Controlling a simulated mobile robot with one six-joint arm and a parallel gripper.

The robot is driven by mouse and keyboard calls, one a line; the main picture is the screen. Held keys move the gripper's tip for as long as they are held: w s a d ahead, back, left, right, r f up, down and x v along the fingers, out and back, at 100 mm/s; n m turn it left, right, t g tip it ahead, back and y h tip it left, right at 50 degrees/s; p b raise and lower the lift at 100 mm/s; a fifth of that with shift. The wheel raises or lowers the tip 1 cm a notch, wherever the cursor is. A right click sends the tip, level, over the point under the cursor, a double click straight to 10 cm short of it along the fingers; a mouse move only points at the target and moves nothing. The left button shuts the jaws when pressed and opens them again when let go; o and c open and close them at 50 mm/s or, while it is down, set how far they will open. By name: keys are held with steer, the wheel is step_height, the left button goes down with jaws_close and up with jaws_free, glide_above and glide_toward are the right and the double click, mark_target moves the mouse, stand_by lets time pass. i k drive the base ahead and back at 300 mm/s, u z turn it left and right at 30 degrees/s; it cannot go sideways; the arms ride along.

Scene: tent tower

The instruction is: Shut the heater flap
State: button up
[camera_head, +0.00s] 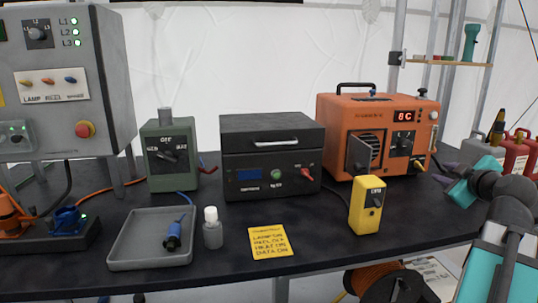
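The orange heater (334,123) stands at the back right of the dark bench, with a lit display (404,117) reading 8C. Its dark grey flap (359,154) sticks out from the front at the left side of the round vent grille (374,146), so it stands open. My gripper (443,171) is at the right, beyond the heater's right side and apart from the flap. Its teal and dark parts point left; the fingertips are small and unclear, and I cannot tell whether they are open.
A yellow device (367,204) stands upright in front of the heater. A black case (270,157) and a green switch box (168,155) stand left of it. Red canisters (515,154) are at right.

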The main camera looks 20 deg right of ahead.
mark_target(359, 158)
steer(key=u, duration=0.05)
steer(key=k, duration=1)
steer(key=z, duration=0.05)
